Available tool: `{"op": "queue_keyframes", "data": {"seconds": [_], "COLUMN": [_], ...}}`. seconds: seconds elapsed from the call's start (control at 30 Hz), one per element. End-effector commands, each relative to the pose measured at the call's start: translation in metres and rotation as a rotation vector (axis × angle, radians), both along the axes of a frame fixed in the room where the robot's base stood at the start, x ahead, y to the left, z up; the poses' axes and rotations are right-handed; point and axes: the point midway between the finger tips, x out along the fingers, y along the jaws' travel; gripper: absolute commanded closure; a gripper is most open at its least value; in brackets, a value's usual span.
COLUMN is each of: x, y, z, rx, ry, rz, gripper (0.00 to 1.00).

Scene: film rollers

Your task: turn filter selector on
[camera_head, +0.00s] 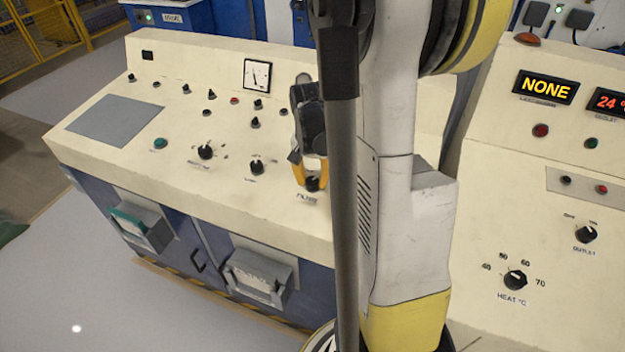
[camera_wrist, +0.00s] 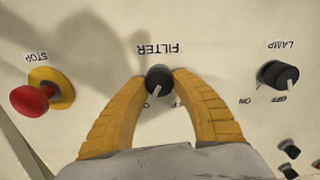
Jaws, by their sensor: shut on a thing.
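The filter selector (camera_wrist: 158,80) is a small black knob with a white pointer line, under the label FILTER, which appears upside down in the wrist view. My gripper (camera_wrist: 159,84) has its two yellow fingers closed around the knob, one on each side. The position marks below the knob are partly hidden by the fingers. In the head view, the knob (camera_head: 312,184) sits near the front edge of the cream panel, with my gripper (camera_head: 311,176) over it.
A red STOP button (camera_wrist: 33,99) is left of the selector in the wrist view. A LAMP knob (camera_wrist: 278,75) with ON and OFF marks is to its right. The cream console (camera_head: 120,165) carries several other knobs. A second panel with a NONE display (camera_head: 545,87) stands at right.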

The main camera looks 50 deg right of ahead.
Motion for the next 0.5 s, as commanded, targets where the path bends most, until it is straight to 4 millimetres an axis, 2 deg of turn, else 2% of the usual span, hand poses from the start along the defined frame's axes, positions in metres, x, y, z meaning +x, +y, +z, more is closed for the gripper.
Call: {"op": "queue_keyframes", "data": {"seconds": [0.2, 0.23, 0.3, 0.5], "x": [-0.0003, -0.0003, -0.0002, -0.0001], "y": [0.0000, 0.0001, 0.0000, -0.0001], "z": [-0.0004, -0.0003, -0.0003, -0.0001], "rx": [0.000, 0.000, 0.000, 0.000], "ry": [0.000, 0.000, 0.000, 0.000], "rz": [0.000, 0.000, 0.001, 0.001], "gripper": [0.98, 0.62, 0.45, 0.45]}}
